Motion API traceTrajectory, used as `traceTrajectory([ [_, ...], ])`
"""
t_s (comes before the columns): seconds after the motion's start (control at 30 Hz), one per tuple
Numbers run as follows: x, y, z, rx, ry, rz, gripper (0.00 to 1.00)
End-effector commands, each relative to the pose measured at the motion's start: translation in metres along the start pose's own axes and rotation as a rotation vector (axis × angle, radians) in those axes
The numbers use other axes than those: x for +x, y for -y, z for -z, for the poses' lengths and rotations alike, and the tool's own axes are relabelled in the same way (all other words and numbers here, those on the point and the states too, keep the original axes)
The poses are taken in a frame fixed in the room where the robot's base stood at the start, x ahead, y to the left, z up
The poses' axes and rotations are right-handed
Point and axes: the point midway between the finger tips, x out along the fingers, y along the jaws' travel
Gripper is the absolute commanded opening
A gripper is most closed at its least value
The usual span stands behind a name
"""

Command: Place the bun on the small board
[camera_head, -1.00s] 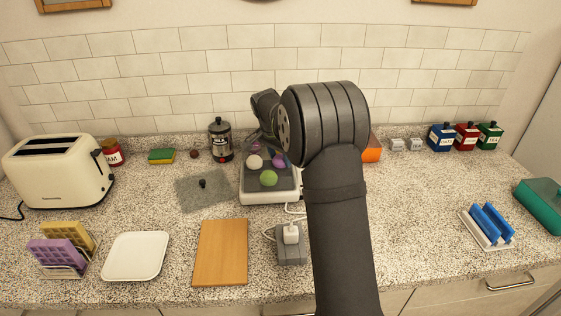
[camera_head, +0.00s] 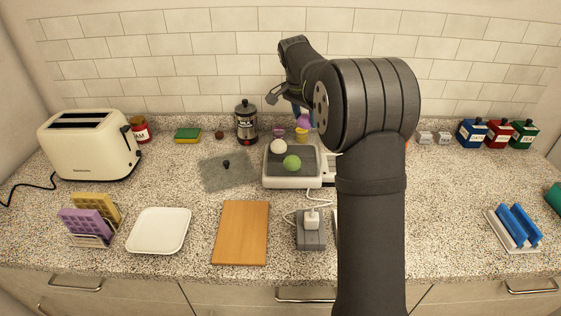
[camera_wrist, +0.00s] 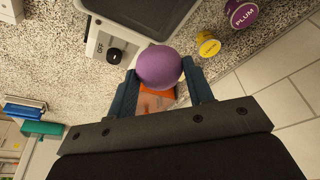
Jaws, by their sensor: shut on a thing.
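My gripper (camera_wrist: 160,92) is shut on a round purple bun (camera_wrist: 159,66), with a finger on each side of it. In the head view the bun (camera_head: 304,122) is held above the back right of the grey-topped white appliance. A white bun (camera_head: 278,146) and a green bun (camera_head: 292,162) rest on that appliance (camera_head: 292,182). The small wooden board (camera_head: 241,232) lies bare on the counter, in front and to the left of the appliance. My arm hides part of the counter right of the appliance.
A glass lid (camera_head: 228,171) lies left of the appliance. A white plate (camera_head: 158,231) is left of the board, and a power strip with a plug (camera_head: 311,232) is right of it.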

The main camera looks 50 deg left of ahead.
Motion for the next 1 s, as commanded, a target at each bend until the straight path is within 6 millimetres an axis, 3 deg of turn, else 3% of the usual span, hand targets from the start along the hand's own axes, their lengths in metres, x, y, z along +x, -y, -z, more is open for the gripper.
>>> traceTrajectory([
  [0.17, -0.019, -0.013, -0.029, -0.097, 0.005, 0.028, 0.24],
  [0.5, -0.043, -0.066, -0.119, -0.384, 0.011, 0.108, 0.24],
  [0.8, -0.045, -0.125, -0.197, -0.616, 0.005, 0.174, 0.24],
  [1.0, -0.041, -0.151, -0.227, -0.707, 0.001, 0.201, 0.24],
])
